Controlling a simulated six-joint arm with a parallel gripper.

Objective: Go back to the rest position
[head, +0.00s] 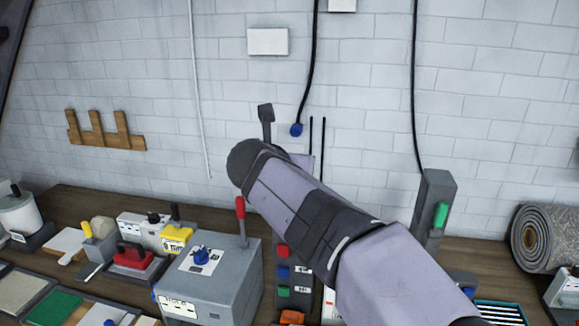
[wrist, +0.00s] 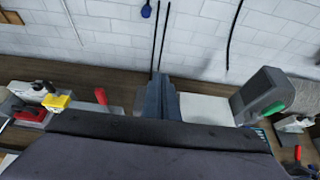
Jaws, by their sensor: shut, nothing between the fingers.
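My arm reaches up and leftward across the head view and ends in a dark rounded joint in front of the wall. My gripper (wrist: 162,82) shows in the wrist view as a pair of blue-grey fingers held together over the bench, with nothing between them. In the head view the fingers cannot be made out clearly against the arm. The gripper appears raised and apart from the bench objects.
A grey machine (head: 205,285) with a red lever stands left of my arm. Several tools and trays crowd the bench's left. A blue-ended cable (head: 296,130) hangs on the wall.

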